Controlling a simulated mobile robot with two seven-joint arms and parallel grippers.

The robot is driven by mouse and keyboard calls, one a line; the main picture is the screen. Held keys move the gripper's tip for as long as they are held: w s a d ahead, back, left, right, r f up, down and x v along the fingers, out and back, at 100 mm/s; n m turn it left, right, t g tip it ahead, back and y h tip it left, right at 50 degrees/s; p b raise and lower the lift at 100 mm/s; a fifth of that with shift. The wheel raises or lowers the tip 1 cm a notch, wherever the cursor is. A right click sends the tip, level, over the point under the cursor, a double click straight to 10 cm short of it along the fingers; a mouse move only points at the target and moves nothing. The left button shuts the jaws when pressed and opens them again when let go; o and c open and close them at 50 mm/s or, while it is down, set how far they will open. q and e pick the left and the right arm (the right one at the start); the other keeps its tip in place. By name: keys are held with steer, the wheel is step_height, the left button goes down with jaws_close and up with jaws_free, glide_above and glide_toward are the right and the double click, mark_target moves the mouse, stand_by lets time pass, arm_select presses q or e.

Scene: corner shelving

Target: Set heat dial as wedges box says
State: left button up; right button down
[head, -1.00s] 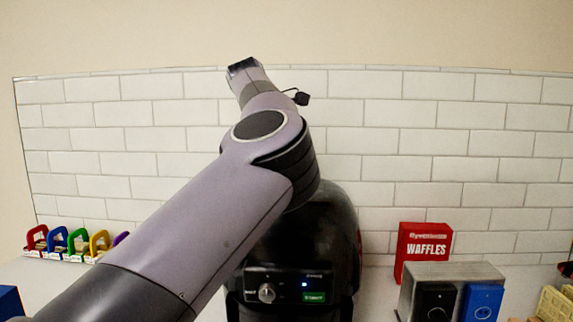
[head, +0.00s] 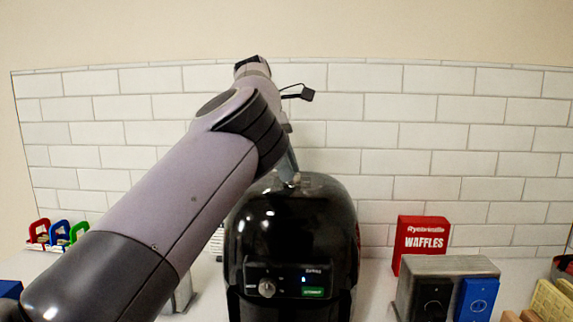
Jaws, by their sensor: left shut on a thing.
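The black appliance (head: 292,235) stands in the middle of the counter. Its front panel has a silver dial (head: 267,288), a small blue light and a green label (head: 313,293); the lettering is too small to read. No wedges box can be made out. My left arm reaches from the lower left up over the appliance. My left gripper (head: 290,180) shows only in part, low behind the arm near the appliance's top. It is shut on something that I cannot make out. It is well above the dial. My right gripper is out of view.
A red waffles box (head: 421,243) stands right of the appliance, behind a metal unit (head: 447,275) with black and blue front parts. Coloured handled items (head: 60,232) line the left back. A grey-white object (head: 181,297) is partly hidden by my arm. White tiles close the back.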

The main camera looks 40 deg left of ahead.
arm_select(q)
steer(key=o, duration=0.8)
steer(key=shift+c, duration=0.2)
steer(key=shift+n, duration=0.3)
